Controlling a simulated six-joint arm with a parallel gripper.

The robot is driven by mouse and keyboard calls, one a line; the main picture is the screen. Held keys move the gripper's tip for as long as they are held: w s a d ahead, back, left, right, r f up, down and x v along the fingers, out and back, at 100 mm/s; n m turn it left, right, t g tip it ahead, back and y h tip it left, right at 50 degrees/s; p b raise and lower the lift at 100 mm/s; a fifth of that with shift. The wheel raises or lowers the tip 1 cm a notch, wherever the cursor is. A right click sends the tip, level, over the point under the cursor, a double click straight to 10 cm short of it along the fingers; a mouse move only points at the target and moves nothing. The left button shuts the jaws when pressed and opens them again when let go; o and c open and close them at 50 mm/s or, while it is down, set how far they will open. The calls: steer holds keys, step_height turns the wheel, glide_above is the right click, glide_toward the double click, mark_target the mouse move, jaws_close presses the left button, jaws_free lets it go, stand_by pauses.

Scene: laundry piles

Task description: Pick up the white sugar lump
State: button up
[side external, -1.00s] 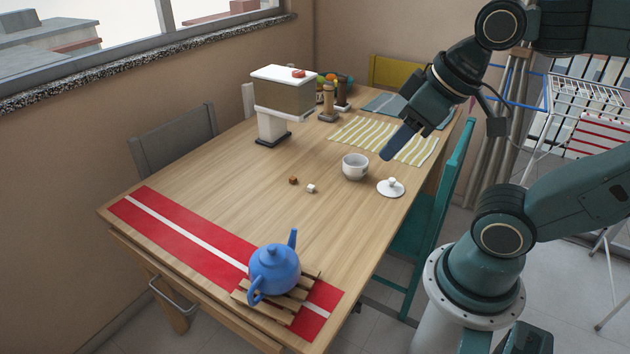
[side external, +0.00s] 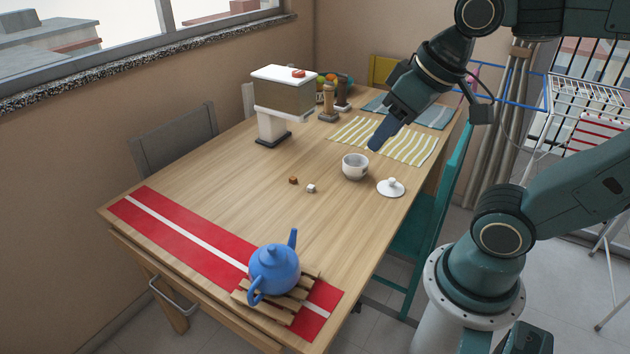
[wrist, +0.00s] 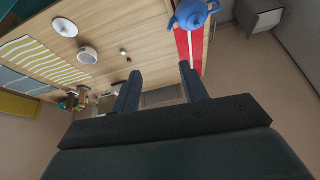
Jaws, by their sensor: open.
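The white sugar lump (side external: 311,188) is a small cube on the bare wooden table, right beside a brown sugar lump (side external: 293,180). In the wrist view a tiny brown lump (wrist: 128,59) shows near the middle of the table; the white one is hard to make out there. My gripper (side external: 376,145) is above the table, over the area behind the white cup (side external: 354,168), up and to the right of the lump. In the wrist view its two fingers (wrist: 160,80) are apart with nothing between them.
A white lid (side external: 391,187) lies right of the cup. The blue teapot (side external: 274,270) stands on a wooden trivet on the red runner (side external: 180,237). A white-topped dispenser (side external: 283,95) stands at the back. A striped mat (side external: 410,148) lies behind the cup. Table around the lumps is clear.

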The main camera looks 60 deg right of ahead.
steer(key=w+d+f+m+g, duration=0.15)
steer(key=w+d+m, duration=0.3)
steer(key=w, duration=0.45)
steer(key=w+d+f+m+g, duration=0.15)
steer(key=w+d+m, duration=0.3)
steer(key=w, duration=0.55)
steer(key=w+d+f+m, duration=0.2)
steer(key=w+d+f, duration=0.1)
steer(key=f, duration=0.3)
steer(key=w+d+f+m+g, duration=0.1)
steer(key=w+d+f+m, duration=0.1)
steer(key=d+f, duration=0.4)
steer(key=w+d+f+m+g, duration=0.1)
steer(key=w+d+f+m, duration=0.2)
steer(key=f, duration=0.5)
steer(key=shift+w+d, duration=0.9)
steer(key=shift+f, duration=0.15)
glide_above(311, 187)
steer(key=shift+d+f, duration=0.1)
steer(key=shift+f, duration=4.05)
